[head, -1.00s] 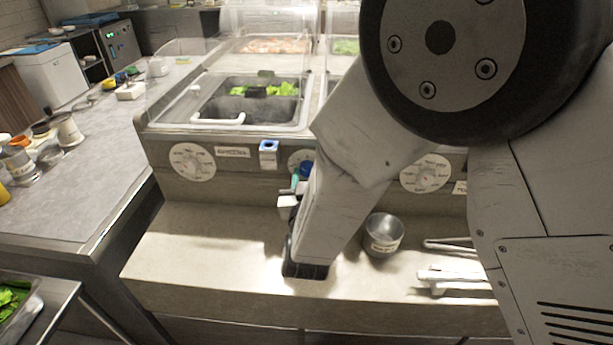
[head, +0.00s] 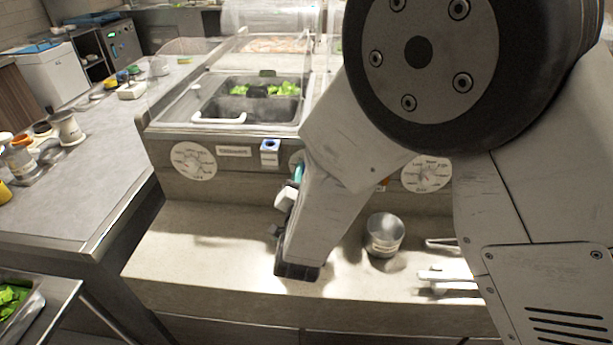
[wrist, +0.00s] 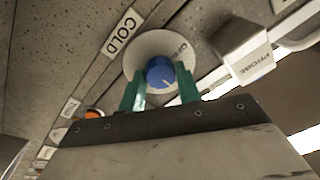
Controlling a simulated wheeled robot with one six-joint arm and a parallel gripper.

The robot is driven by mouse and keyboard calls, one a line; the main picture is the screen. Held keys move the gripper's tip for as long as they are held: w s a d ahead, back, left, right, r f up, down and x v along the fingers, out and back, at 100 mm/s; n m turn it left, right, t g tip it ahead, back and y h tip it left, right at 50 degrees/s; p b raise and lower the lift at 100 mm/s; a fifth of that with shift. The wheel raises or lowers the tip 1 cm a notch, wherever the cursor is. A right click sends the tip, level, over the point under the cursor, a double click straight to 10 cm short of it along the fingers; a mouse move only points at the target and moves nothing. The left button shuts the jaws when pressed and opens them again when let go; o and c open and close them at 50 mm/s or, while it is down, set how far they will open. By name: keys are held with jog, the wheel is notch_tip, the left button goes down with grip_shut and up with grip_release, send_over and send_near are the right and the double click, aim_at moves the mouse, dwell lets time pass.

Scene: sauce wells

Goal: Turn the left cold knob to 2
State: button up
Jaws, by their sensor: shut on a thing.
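The blue cold knob (wrist: 158,68) sits in front of a round white dial (wrist: 148,45) in the wrist view, beside a label reading COLD (wrist: 121,32). A light pointer line shows on the knob; the dial's numbers are mostly hidden or too small to read. The green fingers of my gripper (wrist: 160,76) stand on either side of the knob, shut on it. In the head view my gripper (head: 297,175) reaches the front panel, and my arm hides the knob.
A large white dial (head: 194,161) is left on the panel, another dial (head: 426,174) right. A blue-topped probe holder (head: 270,152) is close beside my gripper. The ledge's left part is clear.

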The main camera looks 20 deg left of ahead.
dwell(0.3)
jog(key=o, duration=1)
jog(key=shift+c, duration=0.2)
jog(key=v, duration=0.8)
jog(key=shift+a, duration=0.1)
